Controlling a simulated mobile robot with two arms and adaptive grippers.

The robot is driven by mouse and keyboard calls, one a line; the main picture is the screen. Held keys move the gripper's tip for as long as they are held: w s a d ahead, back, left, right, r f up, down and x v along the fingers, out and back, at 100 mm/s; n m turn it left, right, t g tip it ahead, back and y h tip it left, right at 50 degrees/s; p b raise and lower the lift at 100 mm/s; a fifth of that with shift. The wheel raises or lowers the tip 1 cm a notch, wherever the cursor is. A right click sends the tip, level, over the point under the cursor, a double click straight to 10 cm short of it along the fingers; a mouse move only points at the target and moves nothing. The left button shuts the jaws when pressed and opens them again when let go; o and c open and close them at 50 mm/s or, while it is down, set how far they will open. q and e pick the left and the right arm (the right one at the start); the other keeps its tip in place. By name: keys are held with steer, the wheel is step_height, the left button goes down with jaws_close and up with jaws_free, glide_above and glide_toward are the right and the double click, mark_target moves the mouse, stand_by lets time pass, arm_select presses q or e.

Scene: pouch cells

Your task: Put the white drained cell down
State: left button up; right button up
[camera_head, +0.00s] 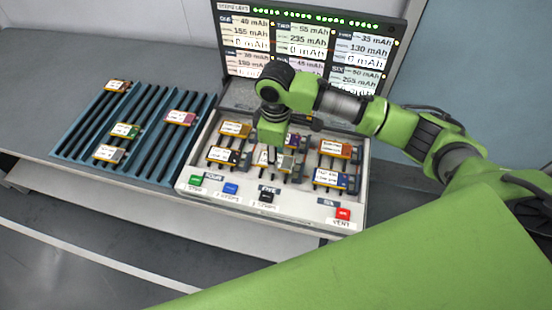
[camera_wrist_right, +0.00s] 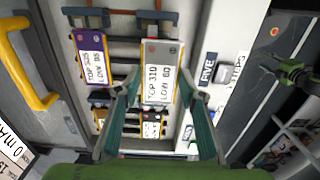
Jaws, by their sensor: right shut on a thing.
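The white-grey cell (camera_wrist_right: 158,75), its label reading TOP 310 and LOW 80, is between the fingers of my right gripper (camera_wrist_right: 158,97) in the right wrist view. The gripper is shut on it. In the head view my right gripper (camera_head: 270,150) points down over the front middle bay of the open charger case (camera_head: 205,192), behind the FIVE label. The cell (camera_head: 276,163) is partly hidden there by the fingers. I cannot tell whether it rests fully in the bay. My left gripper is not in view.
A purple cell (camera_wrist_right: 91,58) sits close beside it in the charger; other cells fill neighbouring bays. A blue slotted rack (camera_head: 150,140) at left holds several cells, with empty slots. The charger's raised screen (camera_head: 305,45) stands behind. Coloured buttons, including red VENT (camera_head: 343,213), line the front.

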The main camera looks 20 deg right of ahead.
steer(key=shift+w+f, duration=0.2)
steer(key=shift+f, duration=0.05)
steer(key=f, duration=0.1)
steer(key=f+p, duration=0.1)
steer(key=f, duration=0.1)
steer(key=shift+w+d, duration=0.2)
steer(key=shift+f, duration=0.35)
steer(key=shift+f, duration=0.1)
steer(key=o, duration=1)
steer(key=shift+o, duration=0.2)
step_height(320, 180, up, 12)
steer(key=b, duration=0.1)
